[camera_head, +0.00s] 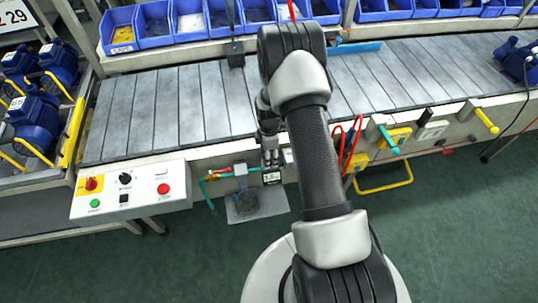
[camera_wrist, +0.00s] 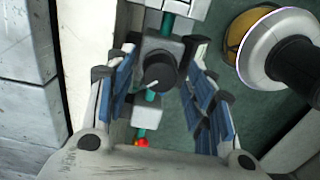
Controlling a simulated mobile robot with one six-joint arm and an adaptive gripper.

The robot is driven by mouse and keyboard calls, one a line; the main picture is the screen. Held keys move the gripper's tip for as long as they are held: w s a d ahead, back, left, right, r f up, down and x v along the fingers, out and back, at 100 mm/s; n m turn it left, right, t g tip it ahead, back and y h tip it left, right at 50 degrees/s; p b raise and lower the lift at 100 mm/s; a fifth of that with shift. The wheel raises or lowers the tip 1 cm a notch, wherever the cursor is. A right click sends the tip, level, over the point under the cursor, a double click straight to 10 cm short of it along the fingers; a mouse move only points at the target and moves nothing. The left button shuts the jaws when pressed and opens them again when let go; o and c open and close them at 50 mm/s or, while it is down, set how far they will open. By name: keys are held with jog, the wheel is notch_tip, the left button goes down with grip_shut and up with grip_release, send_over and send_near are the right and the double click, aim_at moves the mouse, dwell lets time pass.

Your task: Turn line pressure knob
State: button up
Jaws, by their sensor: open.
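The line pressure knob (camera_wrist: 158,73) is round and black with a white pointer line. It sits on a grey block on a teal pipe in the wrist view. The pointer slants toward the lower left. My gripper (camera_wrist: 163,65) is open, with one blue-padded finger on each side of the knob. Gaps show between knob and fingers, and I cannot tell the depth between them. In the head view my gripper (camera_head: 270,157) is at the front of the conveyor, over the pipe assembly, and the knob is hidden there.
A red valve handle (camera_head: 220,172) is left of my gripper. A control panel (camera_head: 150,188) with buttons stands further left. The conveyor (camera_head: 170,105) runs behind. Coloured-handled tools (camera_head: 388,139) hang at right. In the wrist view, a dark cylinder with a pale flange (camera_wrist: 270,55) is right of the fingers.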

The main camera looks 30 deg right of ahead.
jog(key=shift+c, duration=0.5)
jog(key=c, duration=1)
